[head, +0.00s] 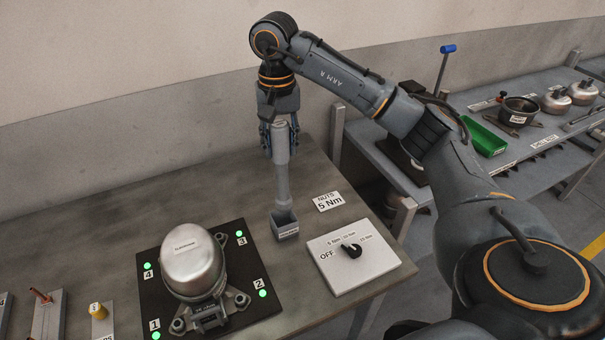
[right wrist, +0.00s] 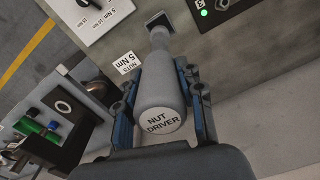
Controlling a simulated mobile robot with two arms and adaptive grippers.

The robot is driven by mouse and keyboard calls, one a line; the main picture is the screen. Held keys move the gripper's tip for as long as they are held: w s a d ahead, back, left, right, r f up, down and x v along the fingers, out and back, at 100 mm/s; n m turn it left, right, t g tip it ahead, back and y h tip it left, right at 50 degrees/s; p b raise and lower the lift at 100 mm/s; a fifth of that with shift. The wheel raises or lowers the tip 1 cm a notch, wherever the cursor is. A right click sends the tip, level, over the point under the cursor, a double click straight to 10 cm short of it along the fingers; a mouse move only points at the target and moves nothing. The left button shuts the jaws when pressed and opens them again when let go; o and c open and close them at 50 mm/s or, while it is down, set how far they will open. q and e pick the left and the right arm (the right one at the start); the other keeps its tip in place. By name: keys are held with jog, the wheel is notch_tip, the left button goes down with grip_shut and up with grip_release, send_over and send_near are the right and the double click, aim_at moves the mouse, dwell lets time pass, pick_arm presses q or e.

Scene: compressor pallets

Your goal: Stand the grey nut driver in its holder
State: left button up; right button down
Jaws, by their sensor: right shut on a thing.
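The grey nut driver (head: 283,172) stands close to upright over the workbench. My right gripper (head: 281,142) is shut on its upper part, with a finger on each side. The holder (head: 286,232) is a small grey open-topped box on the bench, and the driver's narrow lower end is at its mouth. I cannot tell how deep the end sits inside. In the right wrist view the nut driver (right wrist: 158,85) shows its labelled end cap between the fingers, and its far end meets the holder (right wrist: 160,20). My left gripper is not in view.
A compressor (head: 193,262) sits on a black pallet with green lights, left of the holder. A dial panel (head: 358,263) and a "NUTS 5 Nm" label (head: 329,201) lie to the right. A side bench (head: 470,165) holds a green tray (head: 484,137) and pots.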

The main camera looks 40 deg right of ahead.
aim_at(281, 177)
jog(key=f, duration=0.2)
jog(key=f+p, duration=0.1)
jog(key=f, duration=0.1)
jog(key=shift+a, duration=0.35)
jog(key=shift+w+f, duration=0.1)
jog(key=shift+f, duration=0.2)
notch_tip(281, 177, down, 4)
jog(key=shift+d+f+p, duration=0.1)
jog(key=shift+d+p, duration=0.05)
jog(key=shift+p, duration=0.6)
jog(key=shift+f, duration=0.15)
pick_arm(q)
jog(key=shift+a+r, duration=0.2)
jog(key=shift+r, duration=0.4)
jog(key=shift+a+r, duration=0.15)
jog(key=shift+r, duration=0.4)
pick_arm(e)
jog(key=shift+f, duration=0.2)
jog(key=c, duration=0.8)
grip_release()
jog(key=shift+c, duration=0.2)
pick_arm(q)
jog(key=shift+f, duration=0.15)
